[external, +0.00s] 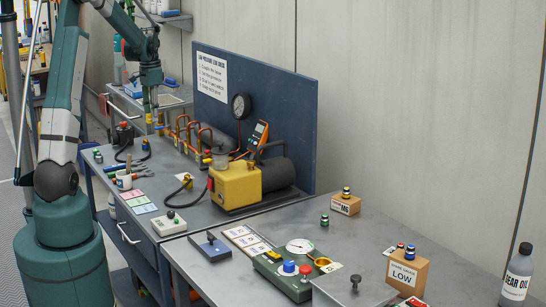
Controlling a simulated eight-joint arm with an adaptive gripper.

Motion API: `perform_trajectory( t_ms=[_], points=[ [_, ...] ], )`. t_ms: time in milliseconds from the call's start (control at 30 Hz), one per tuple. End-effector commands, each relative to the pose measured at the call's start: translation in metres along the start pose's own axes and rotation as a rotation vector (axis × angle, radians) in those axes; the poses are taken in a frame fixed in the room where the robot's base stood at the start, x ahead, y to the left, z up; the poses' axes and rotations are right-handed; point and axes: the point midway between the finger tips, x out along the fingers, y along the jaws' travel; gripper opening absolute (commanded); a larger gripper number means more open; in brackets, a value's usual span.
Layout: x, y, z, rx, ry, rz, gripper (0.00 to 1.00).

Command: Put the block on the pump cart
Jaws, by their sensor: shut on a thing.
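My gripper (155,116) is at the far left end of the bench, pointing down beside a grey-topped cart (178,98) by the wall. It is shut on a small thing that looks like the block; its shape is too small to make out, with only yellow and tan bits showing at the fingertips. I cannot tell whether it touches the surface below. The grey cart is partly hidden by my arm and the blue panel. A yellow pump (236,185) with a dark cylinder stands on the bench. I cannot tell for certain which surface is the pump cart.
A blue panel (262,120) with a gauge stands behind the pump. Copper pipework (186,130) is close to my gripper. Wooden blocks marked M6 (345,204) and LOW (407,272) are on the near bench. A gear oil bottle (516,275) is at the right edge.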

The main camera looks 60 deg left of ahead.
Motion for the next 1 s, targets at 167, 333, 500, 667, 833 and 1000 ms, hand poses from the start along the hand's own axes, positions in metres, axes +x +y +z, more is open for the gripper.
perform_trajectory(
  t_ms=[167, 333, 500, 667, 833, 1000],
  points=[
    [0.047, 0.0, 0.0, 0.0, 0.0, 0.0, 0.06],
    [0.077, 0.0, 0.0, 0.0, 0.0, 0.0, 0.06],
    [0.091, 0.0, 0.0, 0.0, 0.0, 0.0, 0.06],
    [0.093, 0.0, 0.0, 0.0, 0.0, 0.0, 0.06],
    [0.093, 0.0, 0.0, 0.0, 0.0, 0.0, 0.06],
    [0.097, 0.0, 0.0, 0.0, 0.0, 0.0, 0.06]
  ],
)
